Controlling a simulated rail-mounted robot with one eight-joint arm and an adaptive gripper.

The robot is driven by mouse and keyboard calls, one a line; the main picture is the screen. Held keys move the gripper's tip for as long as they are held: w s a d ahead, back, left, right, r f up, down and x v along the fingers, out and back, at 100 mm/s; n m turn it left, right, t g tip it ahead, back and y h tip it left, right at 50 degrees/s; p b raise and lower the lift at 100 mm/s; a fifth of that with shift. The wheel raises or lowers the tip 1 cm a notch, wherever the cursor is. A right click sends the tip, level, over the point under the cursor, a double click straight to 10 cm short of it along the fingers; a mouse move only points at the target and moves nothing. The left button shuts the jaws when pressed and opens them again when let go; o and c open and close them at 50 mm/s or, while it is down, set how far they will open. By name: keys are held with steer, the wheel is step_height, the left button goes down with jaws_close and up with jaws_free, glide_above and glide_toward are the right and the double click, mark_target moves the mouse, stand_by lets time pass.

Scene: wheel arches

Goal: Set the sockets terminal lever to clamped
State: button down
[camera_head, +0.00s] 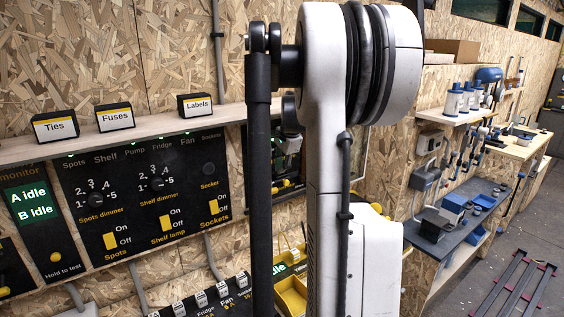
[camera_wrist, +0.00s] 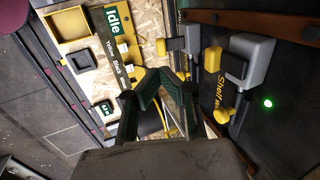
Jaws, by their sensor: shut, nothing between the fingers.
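In the head view, a black terminal panel (camera_head: 215,305) at the bottom edge carries a row of small white-topped pieces, with labels reading Fridge and Fan. A further label starting with S is cut by my arm, so the sockets terminal lever cannot be made out there. In the wrist view my gripper (camera_wrist: 158,76) is shut and empty, its fingertips meeting near the middle. Beyond and beside the tips are yellow knobs and grey-black blocks (camera_wrist: 252,60) on a dark panel with sideways yellow lettering; which one is the sockets lever cannot be told.
The upper black panel (camera_head: 145,195) has dimmer knobs and yellow switches, one labelled Sockets (camera_head: 213,207). A shelf (camera_head: 120,140) with label boxes runs above it. The wrist view shows a yellow tray (camera_wrist: 68,25), an Idle display (camera_wrist: 112,22) and a green light (camera_wrist: 267,102).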

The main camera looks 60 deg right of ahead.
mark_target(275, 190)
steer(key=p+x, duration=0.1)
steer(key=x, duration=0.8)
steer(key=shift+f, duration=0.1)
steer(key=shift+s+f+t+b, duration=0.1)
steer(key=shift+t+b, duration=0.2)
steer(key=shift+b, duration=0.3)
